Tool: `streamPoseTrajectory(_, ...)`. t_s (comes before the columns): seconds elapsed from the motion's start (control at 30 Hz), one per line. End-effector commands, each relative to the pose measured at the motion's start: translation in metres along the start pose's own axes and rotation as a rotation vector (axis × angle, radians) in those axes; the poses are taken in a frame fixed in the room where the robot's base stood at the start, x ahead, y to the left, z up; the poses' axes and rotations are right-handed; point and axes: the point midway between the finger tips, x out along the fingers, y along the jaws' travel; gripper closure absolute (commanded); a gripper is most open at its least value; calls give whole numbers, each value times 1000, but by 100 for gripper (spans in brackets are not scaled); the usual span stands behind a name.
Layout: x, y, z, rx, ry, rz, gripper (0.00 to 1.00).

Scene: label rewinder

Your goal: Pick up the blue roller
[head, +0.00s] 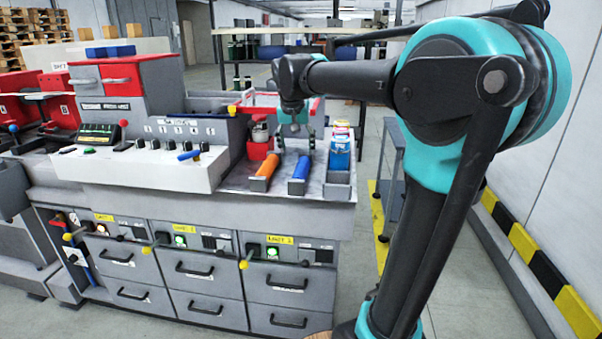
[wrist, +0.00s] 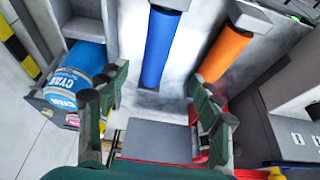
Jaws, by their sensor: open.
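The blue roller (head: 299,174) lies on the grey worktop of the machine, to the right of an orange roller (head: 264,173). In the wrist view the blue roller (wrist: 160,48) runs from the top edge to just beyond my fingertips, with the orange roller (wrist: 228,52) on its right. My gripper (head: 295,146) is over the back part of the worktop, behind the rollers.
Blue cans marked CYAN (wrist: 78,75) stand close beside one finger; in the head view the cans (head: 340,152) are right of the rollers. A red container (head: 258,148) stands left of my gripper. The control panel (head: 150,165) is further left.

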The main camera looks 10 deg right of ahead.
Motion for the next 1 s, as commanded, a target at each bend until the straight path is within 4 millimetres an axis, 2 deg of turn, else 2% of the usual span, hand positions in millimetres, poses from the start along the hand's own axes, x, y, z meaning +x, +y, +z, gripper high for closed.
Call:
streamPoseTrajectory(0.1,25,0,-1,2,0,1,35)
streamPoseTrajectory(0.3,57,0,-1,1,0,0,35)
streamPoseTrajectory(0.57,74,1,-2,1,0,0,35)
streamPoseTrajectory(0.8,107,5,-6,1,0,0,35)
streamPoseTrajectory(1.0,120,5,-6,0,0,0,35)
